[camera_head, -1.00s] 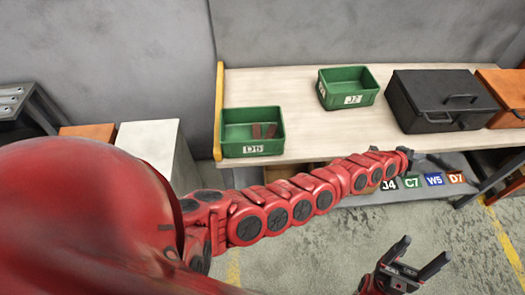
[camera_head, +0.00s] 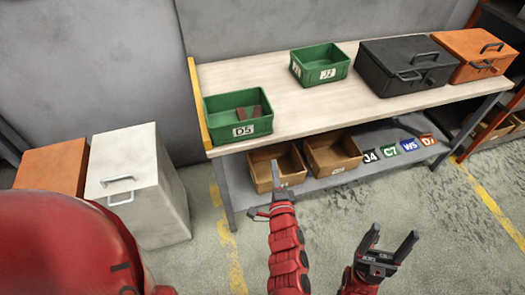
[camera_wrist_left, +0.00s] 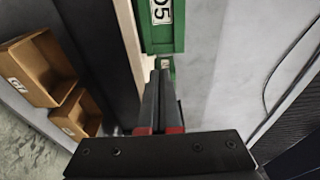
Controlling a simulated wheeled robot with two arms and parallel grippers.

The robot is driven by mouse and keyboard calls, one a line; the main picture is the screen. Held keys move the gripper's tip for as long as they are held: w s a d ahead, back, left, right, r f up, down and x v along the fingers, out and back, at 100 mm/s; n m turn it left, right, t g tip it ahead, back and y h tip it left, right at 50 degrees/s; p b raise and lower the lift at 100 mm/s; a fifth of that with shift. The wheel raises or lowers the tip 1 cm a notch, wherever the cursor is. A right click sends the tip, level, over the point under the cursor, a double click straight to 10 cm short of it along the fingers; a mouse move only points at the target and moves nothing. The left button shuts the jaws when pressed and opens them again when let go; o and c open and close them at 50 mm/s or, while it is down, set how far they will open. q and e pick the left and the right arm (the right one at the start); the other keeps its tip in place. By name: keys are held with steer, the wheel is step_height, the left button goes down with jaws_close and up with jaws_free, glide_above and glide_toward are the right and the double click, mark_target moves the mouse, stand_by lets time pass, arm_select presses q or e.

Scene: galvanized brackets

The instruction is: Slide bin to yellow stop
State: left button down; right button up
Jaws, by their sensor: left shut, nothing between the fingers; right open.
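A green bin labelled D5 (camera_head: 238,116) sits at the left end of the workbench, with brownish parts inside. The yellow stop (camera_head: 199,105) runs along the bench's left edge, right beside this bin; I cannot tell whether they touch. A second green bin (camera_head: 320,65) stands further right and back on the bench. My left gripper (camera_head: 276,172) is shut and empty, in front of the bench and below the D5 bin's right side. In the left wrist view its fingers (camera_wrist_left: 157,100) point toward a green bin (camera_wrist_left: 163,38). My right gripper (camera_head: 390,243) is open and empty, low over the floor.
A black case (camera_head: 405,68) and an orange case (camera_head: 475,55) stand on the bench's right. Bare bench top (camera_head: 300,108) lies right of the D5 bin. Cardboard boxes (camera_head: 333,153) sit on the lower shelf. A white cabinet (camera_head: 140,185) stands left of the bench.

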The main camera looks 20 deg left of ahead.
arm_select(q)
glide_toward(256, 131)
steer(key=w+d, duration=0.2)
steer(key=w, duration=0.3)
steer(key=a, duration=0.1)
steer(key=w+a+p, duration=0.1)
steer(key=a, duration=0.1)
steer(key=shift+w+r, duration=0.1)
steer(key=shift+w, duration=0.1)
steer(key=shift+w+a, duration=0.1)
steer(key=shift+a, duration=0.25)
steer(key=shift+w+a, duration=0.3)
steer(key=shift+a, duration=0.45)
